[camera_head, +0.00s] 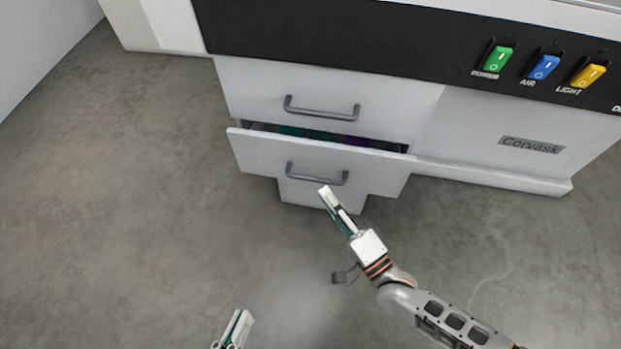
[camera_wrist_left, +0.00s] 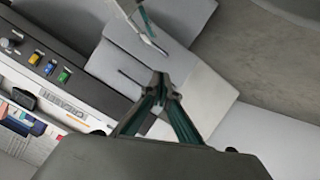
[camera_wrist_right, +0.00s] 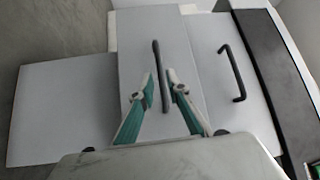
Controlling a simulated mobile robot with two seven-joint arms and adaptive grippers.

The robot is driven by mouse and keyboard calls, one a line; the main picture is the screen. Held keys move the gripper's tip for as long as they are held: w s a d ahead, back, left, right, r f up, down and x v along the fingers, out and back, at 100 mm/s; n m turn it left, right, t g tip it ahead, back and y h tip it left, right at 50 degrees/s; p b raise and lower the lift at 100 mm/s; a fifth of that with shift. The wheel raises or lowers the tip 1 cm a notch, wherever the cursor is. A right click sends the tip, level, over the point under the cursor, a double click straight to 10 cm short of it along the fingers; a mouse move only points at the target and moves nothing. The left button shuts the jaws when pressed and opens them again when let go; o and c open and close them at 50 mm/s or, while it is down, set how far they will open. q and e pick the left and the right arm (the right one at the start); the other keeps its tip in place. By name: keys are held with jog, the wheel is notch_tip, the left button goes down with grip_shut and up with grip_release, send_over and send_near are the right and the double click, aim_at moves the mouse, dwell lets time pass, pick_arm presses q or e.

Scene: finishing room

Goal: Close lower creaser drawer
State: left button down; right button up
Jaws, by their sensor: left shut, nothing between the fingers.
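The lower creaser drawer (camera_head: 386,172) is white and stands partly open. Green and purple contents show in the gap above its front. Its grey bar handle (camera_head: 300,178) also shows upright in the right wrist view (camera_wrist_right: 157,62). My right gripper (camera_head: 325,190) is just in front of this handle. In the right wrist view its fingers (camera_wrist_right: 161,82) are apart, with the handle seen between the tips; contact cannot be told. My left gripper (camera_head: 240,314) is low in the head view, away from the drawer. Its fingertips meet, empty, in the left wrist view (camera_wrist_left: 161,80).
The upper drawer (camera_head: 400,95) with its own handle (camera_head: 322,110) looks shut above. The machine's black panel carries green (camera_head: 497,60), blue (camera_head: 544,67) and yellow (camera_head: 588,76) switches. The concrete floor (camera_head: 130,230) in front is clear.

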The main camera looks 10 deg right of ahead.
aim_at(314, 178)
jog(key=b+x, duration=0.1)
jog(key=x, duration=0.5)
jog(key=shift+w+a, duration=0.1)
jog(key=shift+w, duration=0.05)
pick_arm(q)
jog(key=shift+s+d+f+n, duration=0.1)
jog(key=shift+s+d+n, duration=0.05)
jog(key=shift+d+n, duration=0.5)
pick_arm(e)
grip_shut()
